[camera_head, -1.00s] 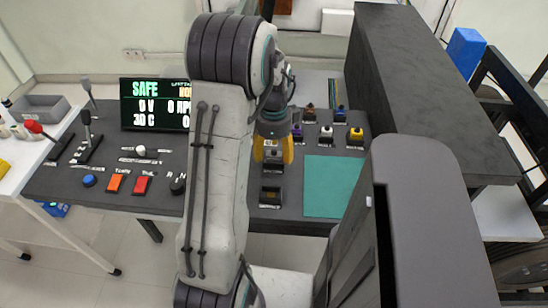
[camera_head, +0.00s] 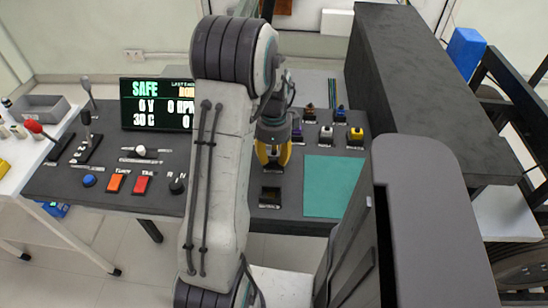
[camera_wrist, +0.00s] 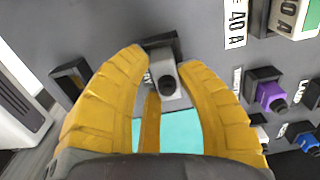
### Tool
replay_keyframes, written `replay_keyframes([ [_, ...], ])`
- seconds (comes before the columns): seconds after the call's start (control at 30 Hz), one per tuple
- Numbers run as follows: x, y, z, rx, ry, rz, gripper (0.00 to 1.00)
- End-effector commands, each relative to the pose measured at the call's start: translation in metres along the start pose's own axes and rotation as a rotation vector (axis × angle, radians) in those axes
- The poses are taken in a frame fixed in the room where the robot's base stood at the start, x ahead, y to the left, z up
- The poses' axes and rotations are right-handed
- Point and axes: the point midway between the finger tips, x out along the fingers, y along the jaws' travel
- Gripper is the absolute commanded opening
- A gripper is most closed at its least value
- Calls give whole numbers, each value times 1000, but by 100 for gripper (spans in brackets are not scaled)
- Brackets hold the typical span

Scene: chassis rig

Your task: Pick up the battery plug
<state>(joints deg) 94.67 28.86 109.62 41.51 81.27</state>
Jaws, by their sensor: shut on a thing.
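The battery plug (camera_wrist: 167,82), a pale grey block with a dark round end, sits against a black socket (camera_wrist: 161,42) in the wrist view. The label beside it is mostly hidden by a finger. My gripper (camera_wrist: 168,75) has its yellow fingers shut on the plug, around its sides. In the head view my gripper (camera_head: 272,160) points down at the console, and its fingers hide most of the plug. I cannot tell whether the plug is still seated in its socket.
An empty black socket (camera_head: 270,196) lies in front. To the right stand purple (camera_head: 297,133), white (camera_head: 326,133) and yellow (camera_head: 355,136) plugs in sockets. A bare teal mat (camera_head: 333,187) is at the front right. A tall dark block (camera_head: 425,90) bounds the right. The screen (camera_head: 155,104) reads SAFE.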

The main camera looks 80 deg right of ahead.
Motion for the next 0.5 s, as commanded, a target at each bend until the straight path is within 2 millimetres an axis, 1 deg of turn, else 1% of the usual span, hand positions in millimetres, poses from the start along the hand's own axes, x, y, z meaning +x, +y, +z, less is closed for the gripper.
replay_keyframes([
  [0.03,0,0,0,0,0,0,17],
  [0.23,0,0,0,0,0,1,0],
  [0.5,0,1,0,0,0,2,0],
])
